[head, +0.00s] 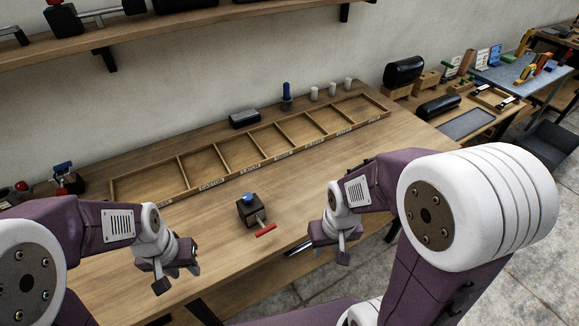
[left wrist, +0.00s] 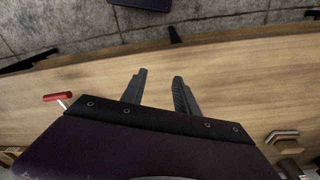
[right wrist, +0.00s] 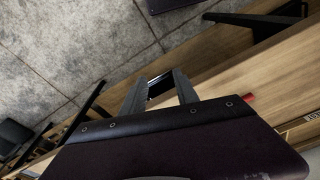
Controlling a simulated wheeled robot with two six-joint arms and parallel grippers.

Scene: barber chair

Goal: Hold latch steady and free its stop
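The latch is a dark block (head: 249,210) with a blue knob (head: 248,198) on top and a red-handled lever (head: 265,230) at its front right. It stands on the table between my grippers. The red handle also shows at the left of the left wrist view (left wrist: 57,97), and a small red bit shows in the right wrist view (right wrist: 248,98). My left gripper (head: 178,276) is left of the latch, open and empty, with spread fingers in the left wrist view (left wrist: 159,80). My right gripper (head: 333,250) is right of it near the front edge, open in the right wrist view (right wrist: 159,78). I cannot tell which part is the stop.
A long compartmented wooden tray (head: 215,170) lies behind the latch. A dark box (head: 244,119), a blue-handled item (head: 287,96) and white cups (head: 332,89) stand at the back. The table (head: 222,228) around the latch is clear.

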